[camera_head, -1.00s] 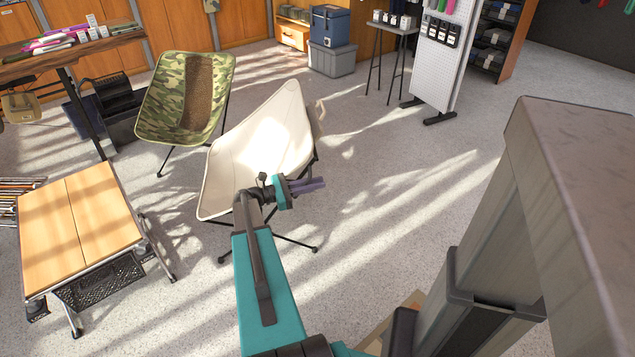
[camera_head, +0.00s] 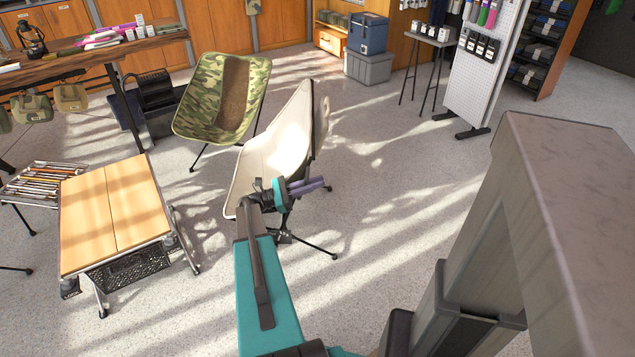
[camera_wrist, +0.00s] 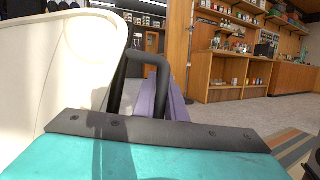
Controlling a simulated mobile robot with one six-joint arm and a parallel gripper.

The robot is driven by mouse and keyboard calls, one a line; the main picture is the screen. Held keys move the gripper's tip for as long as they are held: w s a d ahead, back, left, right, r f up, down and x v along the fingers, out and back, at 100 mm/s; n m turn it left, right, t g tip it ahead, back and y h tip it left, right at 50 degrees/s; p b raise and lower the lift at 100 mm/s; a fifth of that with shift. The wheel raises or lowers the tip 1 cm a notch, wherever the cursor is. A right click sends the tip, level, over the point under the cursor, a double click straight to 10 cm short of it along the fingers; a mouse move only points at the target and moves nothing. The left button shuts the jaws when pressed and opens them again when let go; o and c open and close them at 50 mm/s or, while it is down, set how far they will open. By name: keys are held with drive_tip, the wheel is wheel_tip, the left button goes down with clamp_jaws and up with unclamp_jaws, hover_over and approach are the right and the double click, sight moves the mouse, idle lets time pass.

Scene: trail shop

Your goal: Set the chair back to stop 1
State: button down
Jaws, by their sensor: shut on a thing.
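The cream chair (camera_head: 273,158) stands on dark legs in the middle of the floor, seen partly side-on. My gripper (camera_head: 306,186) is at its near right side, with its purple fingers pointing right. In the wrist view, the chair's pale shell (camera_wrist: 55,60) fills the left, and a black loop (camera_wrist: 145,62) rises beside the purple fingers (camera_wrist: 165,95). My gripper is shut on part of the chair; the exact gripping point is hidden. A camouflage chair (camera_head: 208,100) stands behind to the left. I cannot make out any mark for stop 1.
A folding wooden table (camera_head: 118,215) stands at the left, near the cream chair. A blue cooler on a grey bin (camera_head: 368,68), a small stand (camera_head: 432,40) and a white pegboard (camera_head: 478,75) stand behind. The floor to the right of the chair is open.

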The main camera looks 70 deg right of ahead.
drive_tip(key=shift+d, duration=0.15)
drive_tip(key=c, duration=1.8)
unclamp_jaws()
drive_tip(key=shift+s, duration=0.1)
drive_tip(key=v, duration=1.3)
drive_tip(key=shift+w+f, duration=0.1)
drive_tip(key=shift+w, duration=0.25)
drive_tip(key=shift+p, duration=0.3)
